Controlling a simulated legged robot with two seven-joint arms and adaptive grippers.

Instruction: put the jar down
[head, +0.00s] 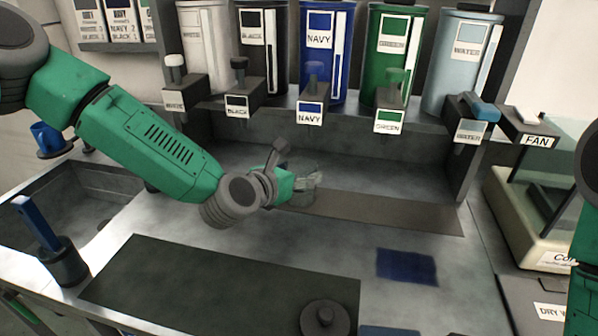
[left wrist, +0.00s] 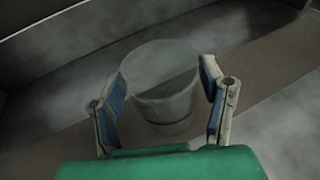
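The jar (head: 303,172) is clear and see-through, and it stands upright on the brown strip on the counter, at the middle of the head view. In the left wrist view the jar (left wrist: 163,98) is between my left gripper's two blue-padded fingers. My left gripper (head: 296,166) reaches it from the left; its fingers (left wrist: 165,82) are spread around the jar, with a narrow gap seen beside the jar's lower wall. Contact at the rim is hard to make out. My right gripper is out of view; only part of the right arm shows at the right edge.
Several labelled canisters (head: 328,50) with dispensers stand behind on a ledge. A sink (head: 95,190) is at left, a dark mat (head: 215,290) in front, a navy patch (head: 406,266) at right. A scale (head: 530,215) stands at far right. The counter between is clear.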

